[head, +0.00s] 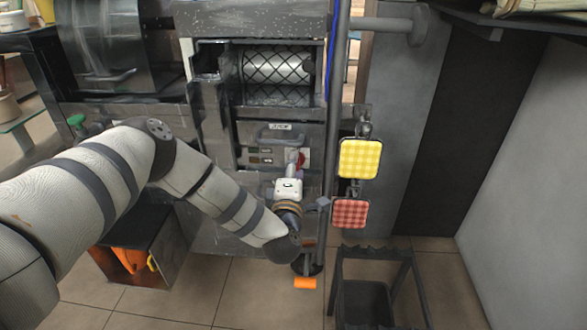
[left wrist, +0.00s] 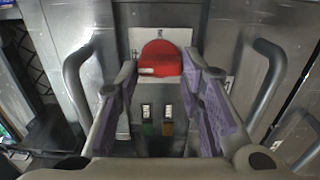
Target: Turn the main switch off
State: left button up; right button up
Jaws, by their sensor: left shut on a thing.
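The red main switch (left wrist: 160,60) is a rounded knob on a pale plate, seen in the middle of the left wrist view. In the head view the red switch (head: 301,159) shows only in part, on the front panel of the grey press. My left gripper (head: 295,170) reaches up to it from below. In the left wrist view the fingers of my left gripper (left wrist: 161,70) stand on either side of the red knob and are shut on it. My right gripper is in neither view.
Two small switches, one green (left wrist: 148,128) and one orange (left wrist: 167,128), sit beside the red knob's plate. A metal handle (left wrist: 75,85) stands nearby. Yellow (head: 360,158) and red (head: 350,213) checkered pads hang right of the press. A black stand (head: 375,255) is on the floor.

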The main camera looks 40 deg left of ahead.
pick_arm(q)
jog(key=shift+d, duration=0.1)
jog(key=o, duration=1.2)
jog(key=shift+c, duration=0.2)
jog(key=v, duration=1.2)
jog(key=shift+s, duration=0.1)
